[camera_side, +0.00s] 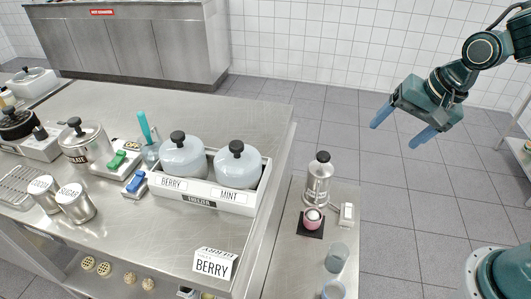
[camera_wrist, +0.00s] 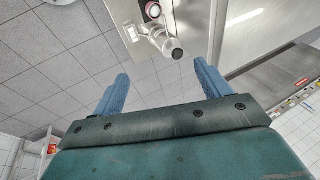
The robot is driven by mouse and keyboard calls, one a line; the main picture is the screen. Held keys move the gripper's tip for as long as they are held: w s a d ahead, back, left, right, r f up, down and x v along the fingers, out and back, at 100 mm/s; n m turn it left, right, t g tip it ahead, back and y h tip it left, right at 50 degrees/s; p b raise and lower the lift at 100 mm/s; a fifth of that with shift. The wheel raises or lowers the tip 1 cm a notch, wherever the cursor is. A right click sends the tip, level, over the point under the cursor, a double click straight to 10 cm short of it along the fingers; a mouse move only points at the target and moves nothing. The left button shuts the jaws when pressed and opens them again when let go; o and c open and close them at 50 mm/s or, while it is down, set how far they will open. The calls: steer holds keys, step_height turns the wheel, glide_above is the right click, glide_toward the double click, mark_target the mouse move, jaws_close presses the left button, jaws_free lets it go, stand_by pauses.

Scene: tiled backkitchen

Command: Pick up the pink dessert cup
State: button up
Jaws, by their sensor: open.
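The pink dessert cup (camera_side: 312,221) holds a pale scoop and stands on a dark square mat (camera_side: 303,233) on the narrow steel side table. In the wrist view the cup (camera_wrist: 153,10) shows small at the top, beyond the metal bottle. My gripper (camera_side: 403,129) is open and empty, up in the air to the right of the side table and well apart from the cup. Its two blue fingers also show spread in the wrist view (camera_wrist: 160,80), with nothing between them close by.
A steel bottle (camera_side: 319,180) stands just behind the cup. A small white box (camera_side: 346,214) is to its right, and a glass (camera_side: 338,255) is in front. A steel counter (camera_side: 150,235) on the left carries a white freezer tray (camera_side: 202,197) with two lidded tubs. The floor is free right of the table.

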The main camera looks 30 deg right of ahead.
steer(key=w+f+m, duration=0.3)
steer(key=f+m, duration=0.2)
steer(key=f, duration=0.4)
steer(key=w+a+f+m+y, duration=0.1)
steer(key=w+f+m, duration=0.1)
steer(key=f+m, duration=0.4)
steer(key=w+f+m+g+y, duration=0.1)
steer(key=w+f+m, duration=0.2)
steer(key=f, duration=1)
steer(key=m, duration=0.3)
steer(key=shift+w+a, duration=0.35)
glide_toward(315, 217)
steer(key=shift+s+a+f, duration=0.1)
steer(key=shift+a+f, duration=0.35)
steer(key=shift+a, duration=0.25)
steer(key=shift+a+f, duration=0.4)
steer(key=shift+a, duration=0.3)
steer(key=shift+f, duration=0.1)
steer(key=shift+x, duration=2.5)
steer(key=shift+a, duration=0.15)
steer(key=shift+c, duration=0.5)
steer(key=c, duration=1)
